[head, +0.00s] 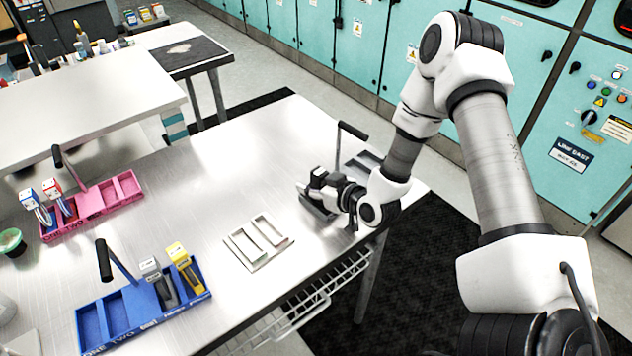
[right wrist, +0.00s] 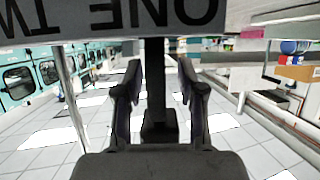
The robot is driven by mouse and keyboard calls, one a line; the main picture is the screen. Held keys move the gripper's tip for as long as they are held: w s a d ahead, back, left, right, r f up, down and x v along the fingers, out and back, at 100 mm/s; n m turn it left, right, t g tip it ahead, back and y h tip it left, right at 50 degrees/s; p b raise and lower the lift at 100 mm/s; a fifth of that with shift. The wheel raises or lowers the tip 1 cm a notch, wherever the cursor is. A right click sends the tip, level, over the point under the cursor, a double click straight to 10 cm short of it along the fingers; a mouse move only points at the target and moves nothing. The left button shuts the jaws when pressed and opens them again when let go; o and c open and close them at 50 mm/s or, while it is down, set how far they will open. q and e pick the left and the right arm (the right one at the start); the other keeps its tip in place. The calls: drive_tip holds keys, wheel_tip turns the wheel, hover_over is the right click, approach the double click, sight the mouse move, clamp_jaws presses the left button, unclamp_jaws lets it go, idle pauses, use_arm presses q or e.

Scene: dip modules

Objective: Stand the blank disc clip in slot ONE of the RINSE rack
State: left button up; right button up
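Two clips stand at the right end of the blue rack (head: 118,318) in the head view: a white-topped one (head: 150,267) and a yellow-topped one (head: 180,255). White-topped and red-topped clips (head: 52,188) stand in the pink rack (head: 112,193). Labels are too small to tell which is blank or which rack is RINSE. My right gripper (head: 318,185) is at the grey rack (head: 367,160), partly hiding it. In the right wrist view, its fingers (right wrist: 160,82) are apart, with a dark post between them in the picture. The rack edge reads ONE TW, upside down (right wrist: 140,14). My left gripper is not in view.
A metal two-opening holder (head: 262,263) lies mid-table. Black handles rise from the blue rack (head: 104,260), pink rack (head: 58,158) and grey rack (head: 352,131). A green bowl (head: 11,240) is at the left edge. The table behind the holder is clear.

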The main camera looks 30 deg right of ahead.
drive_tip(key=v, duration=0.6)
drive_tip(key=shift+w+r, duration=0.15)
drive_tip(key=shift+r, duration=0.05)
drive_tip(key=a+p+v, duration=0.1)
drive_tip(key=p+v, duration=0.1)
drive_tip(key=v, duration=0.4)
drive_tip(key=shift+d, duration=0.45)
